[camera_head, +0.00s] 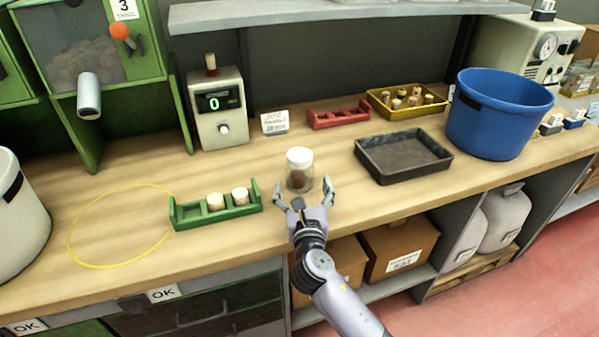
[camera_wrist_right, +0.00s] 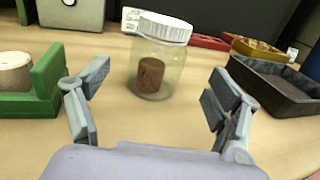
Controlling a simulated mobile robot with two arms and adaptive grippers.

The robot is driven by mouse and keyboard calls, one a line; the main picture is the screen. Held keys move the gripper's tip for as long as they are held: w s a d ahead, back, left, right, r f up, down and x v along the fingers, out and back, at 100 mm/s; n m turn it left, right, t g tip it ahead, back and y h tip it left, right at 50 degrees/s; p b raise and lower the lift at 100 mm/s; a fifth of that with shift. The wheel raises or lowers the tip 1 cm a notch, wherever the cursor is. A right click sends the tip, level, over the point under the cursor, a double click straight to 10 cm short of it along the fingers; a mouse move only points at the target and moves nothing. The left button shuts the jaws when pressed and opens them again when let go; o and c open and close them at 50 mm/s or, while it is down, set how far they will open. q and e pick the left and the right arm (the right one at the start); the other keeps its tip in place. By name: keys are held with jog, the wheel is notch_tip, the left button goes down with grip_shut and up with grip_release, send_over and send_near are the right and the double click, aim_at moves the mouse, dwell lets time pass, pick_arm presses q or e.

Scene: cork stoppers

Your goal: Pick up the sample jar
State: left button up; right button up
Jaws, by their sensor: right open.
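The sample jar (camera_head: 299,170) is clear with a white lid and stands upright on the wooden bench. A brown cork-like piece shows inside it in the right wrist view, where the jar (camera_wrist_right: 160,58) stands ahead of my fingers. My right gripper (camera_head: 305,190) is open and empty, just on the near side of the jar, its fingers spread to either side. In the right wrist view the gap between the fingers (camera_wrist_right: 158,92) has the jar beyond it, slightly left of centre. My left gripper is not in view.
A green rack (camera_head: 216,216) with two corks stands close left of the gripper. A black tray (camera_head: 404,176) lies to the right, with a blue bucket (camera_head: 500,120) beyond it. A red rack (camera_head: 338,118) and a small card (camera_head: 275,123) stand behind the jar.

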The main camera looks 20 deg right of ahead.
aim_at(299, 167)
jog(key=x, duration=0.7)
jog(key=shift+w+f, duration=0.1)
jog(key=shift+w, duration=0.3)
jog(key=shift+s, duration=0.1)
jog(key=c, duration=1.3)
jog(key=shift+c, duration=0.7)
